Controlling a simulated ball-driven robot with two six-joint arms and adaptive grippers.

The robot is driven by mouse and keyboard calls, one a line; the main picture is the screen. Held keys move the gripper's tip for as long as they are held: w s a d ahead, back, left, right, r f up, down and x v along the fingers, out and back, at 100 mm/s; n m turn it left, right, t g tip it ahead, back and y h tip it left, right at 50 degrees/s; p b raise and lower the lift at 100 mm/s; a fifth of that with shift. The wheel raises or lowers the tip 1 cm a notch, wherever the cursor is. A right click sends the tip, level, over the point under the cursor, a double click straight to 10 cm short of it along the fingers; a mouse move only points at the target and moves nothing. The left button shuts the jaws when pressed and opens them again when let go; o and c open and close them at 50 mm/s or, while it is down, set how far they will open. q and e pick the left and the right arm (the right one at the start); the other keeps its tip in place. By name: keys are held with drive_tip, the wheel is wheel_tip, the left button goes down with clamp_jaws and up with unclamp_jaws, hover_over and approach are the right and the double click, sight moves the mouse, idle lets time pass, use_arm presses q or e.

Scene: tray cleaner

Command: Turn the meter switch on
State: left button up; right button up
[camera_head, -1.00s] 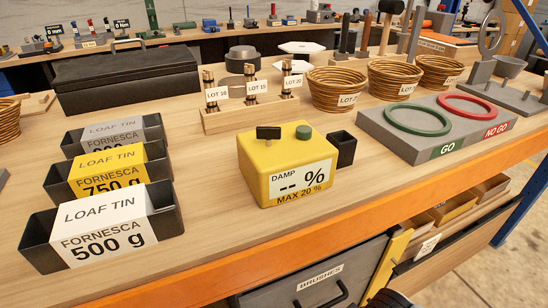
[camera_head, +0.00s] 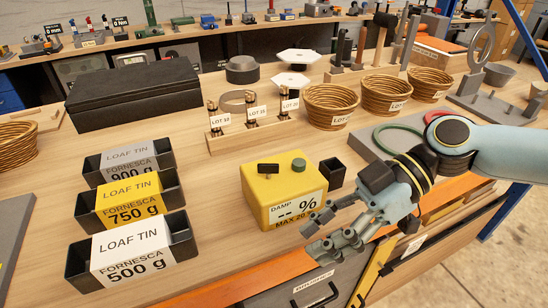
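The yellow damp meter (camera_head: 262,209) stands on the wooden bench near its front edge. Its display face reads "DAMP -- %" above "MAX 20". On its top are a black switch piece (camera_head: 268,169) at the left and a green round knob (camera_head: 298,165) at the right. My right gripper (camera_head: 325,232) reaches in from the right, in front of the meter's right lower corner, with its fingers spread apart. It covers part of the meter's label, and nothing shows between its fingers. I cannot tell if it touches the meter. My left gripper is not in view.
A small black cup (camera_head: 332,172) stands just right of the meter. Loaf tins (camera_head: 180,238) are at the left, and a rack of LOT tags (camera_head: 222,141) and wicker baskets (camera_head: 331,104) are behind. My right arm covers much of the GO/NO GO ring board.

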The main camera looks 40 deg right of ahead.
sight(273, 164)
drive_tip(key=w+d+r+t, duration=0.1)
drive_tip(key=w+d, duration=0.2)
drive_tip(key=w+d+r+m+t, duration=0.1)
drive_tip(key=w+d+t, duration=0.1)
drive_tip(key=w+d, duration=0.1)
drive_tip(key=w+d+r+t, duration=0.1)
drive_tip(key=w+d+r, duration=0.1)
drive_tip(key=d, duration=0.3)
drive_tip(key=shift+w+d+r+m+t+h, duration=0.1)
drive_tip(key=shift+w+m+t+h, duration=0.05)
drive_tip(key=shift+w, duration=0.25)
drive_tip(key=shift+w+d+m+t+h, duration=0.1)
drive_tip(key=shift+w+m+t+h, duration=0.05)
drive_tip(key=shift+w, duration=0.2)
drive_tip(key=shift+w+d, duration=0.1)
drive_tip(key=shift+w, duration=0.1)
drive_tip(key=b+x, duration=0.9)
drive_tip(key=b, duration=0.4)
drive_tip(key=shift+d, duration=0.1)
drive_tip(key=shift+b+x, duration=0.9)
drive_tip(key=shift+b, duration=0.1)
drive_tip(key=shift+r, duration=0.15)
clamp_jaws()
